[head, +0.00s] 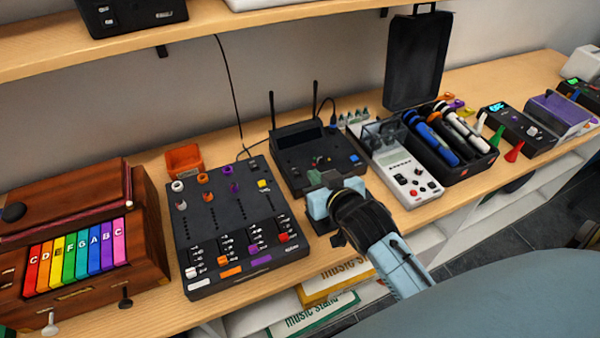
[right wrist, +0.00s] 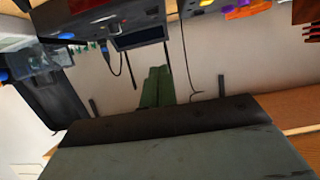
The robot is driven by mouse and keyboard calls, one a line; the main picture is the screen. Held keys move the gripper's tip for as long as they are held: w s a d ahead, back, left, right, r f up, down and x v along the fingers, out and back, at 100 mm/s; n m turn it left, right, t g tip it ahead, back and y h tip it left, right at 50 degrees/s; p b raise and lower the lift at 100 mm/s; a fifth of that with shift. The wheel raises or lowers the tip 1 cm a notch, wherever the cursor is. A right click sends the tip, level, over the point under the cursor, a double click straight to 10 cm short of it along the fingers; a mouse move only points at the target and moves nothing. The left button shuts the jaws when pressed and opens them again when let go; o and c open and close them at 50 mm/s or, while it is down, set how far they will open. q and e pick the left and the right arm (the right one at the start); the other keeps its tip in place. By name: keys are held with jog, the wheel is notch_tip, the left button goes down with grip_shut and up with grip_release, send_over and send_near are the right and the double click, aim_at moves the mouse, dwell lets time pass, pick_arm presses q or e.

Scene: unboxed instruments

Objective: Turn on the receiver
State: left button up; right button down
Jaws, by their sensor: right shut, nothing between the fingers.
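The receiver (head: 296,160) is a black box with two upright antennas, a dark display, small controls on its top and a blue button (head: 354,158) at its right. It stands at the middle of the wooden shelf. My right gripper (head: 329,179) is shut and empty at the receiver's front edge, in front of its controls. I cannot tell whether it touches the receiver, and it hides part of the front. In the right wrist view the green fingers (right wrist: 157,86) are together, with the receiver (right wrist: 112,14) at the top. My left gripper is out of view.
A black mixer (head: 228,228) with coloured knobs lies left of the receiver, and an orange bin (head: 184,159) behind it. A white device (head: 405,180) and an open microphone case (head: 416,62) stand to the right. An upper shelf (head: 220,32) runs above.

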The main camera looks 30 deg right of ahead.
jog(key=shift+w, duration=0.1)
send_over(300, 182)
notch_tip(300, 182, down, 3)
jog(key=shift+f, duration=0.2)
notch_tip(300, 182, down, 3)
jog(key=shift+w+f, duration=0.15)
jog(key=shift+f, duration=0.5)
